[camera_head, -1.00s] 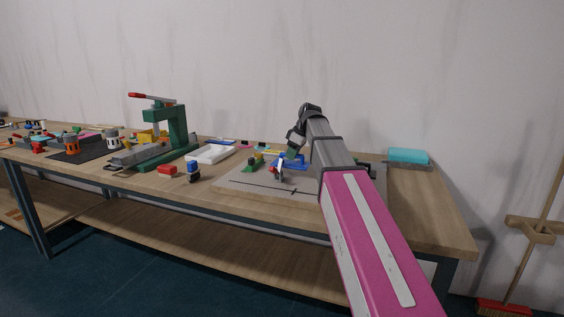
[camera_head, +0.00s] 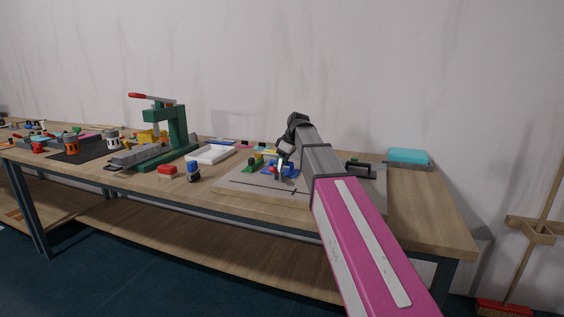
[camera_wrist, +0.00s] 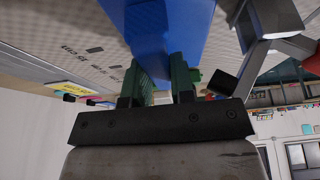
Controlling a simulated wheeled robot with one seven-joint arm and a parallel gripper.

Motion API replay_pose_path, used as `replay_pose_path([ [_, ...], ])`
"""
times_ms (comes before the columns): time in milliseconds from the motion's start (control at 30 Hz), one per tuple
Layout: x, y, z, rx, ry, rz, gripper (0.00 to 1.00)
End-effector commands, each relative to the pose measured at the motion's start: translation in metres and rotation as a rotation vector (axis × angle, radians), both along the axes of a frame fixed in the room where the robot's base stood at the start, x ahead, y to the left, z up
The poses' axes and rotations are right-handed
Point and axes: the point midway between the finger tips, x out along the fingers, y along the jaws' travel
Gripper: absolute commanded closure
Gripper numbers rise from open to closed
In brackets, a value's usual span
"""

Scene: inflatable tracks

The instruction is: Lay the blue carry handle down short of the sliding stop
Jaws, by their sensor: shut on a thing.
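The blue carry handle (camera_head: 287,171) is low over the grey board, partly hidden by my arm. In the wrist view the blue handle (camera_wrist: 168,38) fills the top middle. My gripper (camera_wrist: 160,80) is shut on it, with a green fingertip on each side. In the head view my gripper (camera_head: 284,156) is small and mostly covered. I cannot tell whether the handle touches the board. A silver metal piece (camera_wrist: 268,28) is close on the right in the wrist view. I cannot tell for sure which piece is the sliding stop.
The grey board (camera_head: 238,182) has a black line near its front. A green block (camera_head: 256,161) stands at its back left, and a dark fixture (camera_head: 360,166) at its right.

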Motion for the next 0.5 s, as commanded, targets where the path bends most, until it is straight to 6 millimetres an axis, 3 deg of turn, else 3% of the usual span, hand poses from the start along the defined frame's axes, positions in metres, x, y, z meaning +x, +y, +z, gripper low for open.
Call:
replay_pose_path([
  [33, 0.0, 0.0, -0.002, 0.0, 0.0, 0.0, 1.0],
  [67, 0.0, 0.0, -0.001, 0.0, 0.0, 0.0, 0.67],
  [500, -0.001, -0.003, 0.009, 0.001, -0.001, 0.0, 0.67],
])
